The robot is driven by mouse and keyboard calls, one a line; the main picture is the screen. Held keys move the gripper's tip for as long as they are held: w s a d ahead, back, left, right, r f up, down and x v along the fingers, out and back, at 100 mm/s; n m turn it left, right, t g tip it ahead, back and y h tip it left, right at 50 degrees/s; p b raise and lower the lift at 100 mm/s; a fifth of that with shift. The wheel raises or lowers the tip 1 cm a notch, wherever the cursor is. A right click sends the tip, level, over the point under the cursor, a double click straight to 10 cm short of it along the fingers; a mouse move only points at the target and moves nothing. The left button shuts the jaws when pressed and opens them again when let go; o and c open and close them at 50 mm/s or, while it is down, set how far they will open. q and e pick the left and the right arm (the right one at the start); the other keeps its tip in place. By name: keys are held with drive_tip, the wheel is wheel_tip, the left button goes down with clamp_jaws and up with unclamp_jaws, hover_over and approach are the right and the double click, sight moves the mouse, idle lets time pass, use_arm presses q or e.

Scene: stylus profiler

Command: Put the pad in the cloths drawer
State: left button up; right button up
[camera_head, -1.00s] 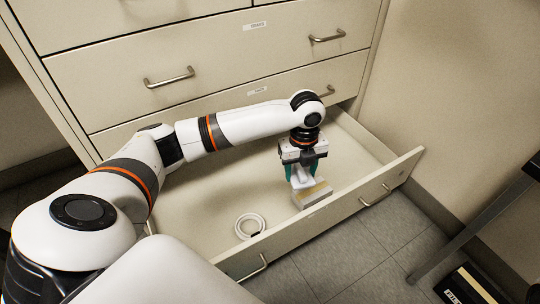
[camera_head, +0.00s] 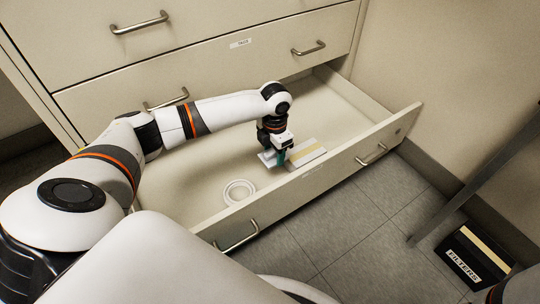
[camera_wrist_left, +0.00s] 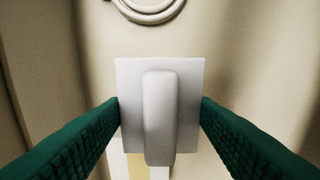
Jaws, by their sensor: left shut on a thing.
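The pad (camera_wrist_left: 130,75) is a white square plate with a raised rounded bar handle. In the left wrist view it sits between the two green fingers, which touch its sides. My left gripper (camera_head: 281,157) is shut on it, low inside the open drawer (camera_head: 345,158); the pad's white edge (camera_head: 266,158) shows beside the fingers in the head view. I cannot tell whether the pad touches the drawer floor. The drawer front carries a small label, too small to read. My right gripper is not in view.
A white block with a yellow band (camera_head: 308,153) lies in the drawer just right of the gripper. A white coiled ring (camera_head: 239,191) lies nearer the front left. The drawer's right back floor is clear. A black box labelled FILTERS (camera_head: 472,258) stands on the floor.

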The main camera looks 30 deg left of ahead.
sight(274, 172)
use_arm(q)
wheel_tip(274, 172, down, 7)
drive_tip(key=b, duration=0.4)
drive_tip(key=shift+f+b, duration=0.15)
drive_tip(key=shift+b, duration=0.2)
drive_tip(key=o, duration=1.4)
drive_tip(key=shift+c, duration=0.2)
